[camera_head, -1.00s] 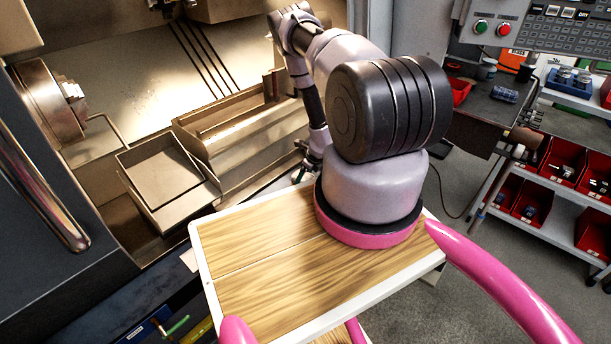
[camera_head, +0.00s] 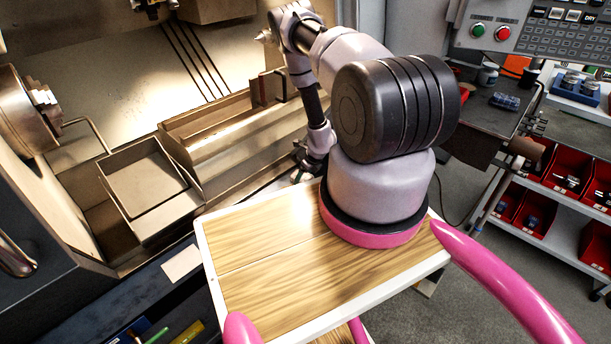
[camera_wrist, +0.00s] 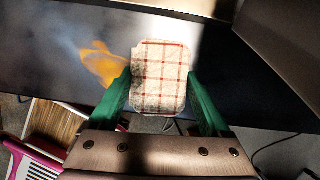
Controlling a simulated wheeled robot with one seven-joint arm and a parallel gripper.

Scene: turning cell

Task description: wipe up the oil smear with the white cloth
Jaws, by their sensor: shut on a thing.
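My gripper (camera_wrist: 159,78) has green fingers and is shut on a white cloth with red check lines (camera_wrist: 160,65), which shows between the fingers in the wrist view. An orange-yellow oil smear (camera_wrist: 100,64) lies on a dark surface just left of the cloth. In the head view my gripper (camera_head: 308,167) is small and dark at the machine's front sill, and I cannot make out cloth or smear there.
The open lathe has a chuck (camera_head: 25,110) at left and a metal bin (camera_head: 148,180) inside. A plain white square (camera_head: 182,263) lies on its front ledge. A control panel (camera_head: 540,30) stands at upper right, above a bench and a shelf of red bins (camera_head: 565,165).

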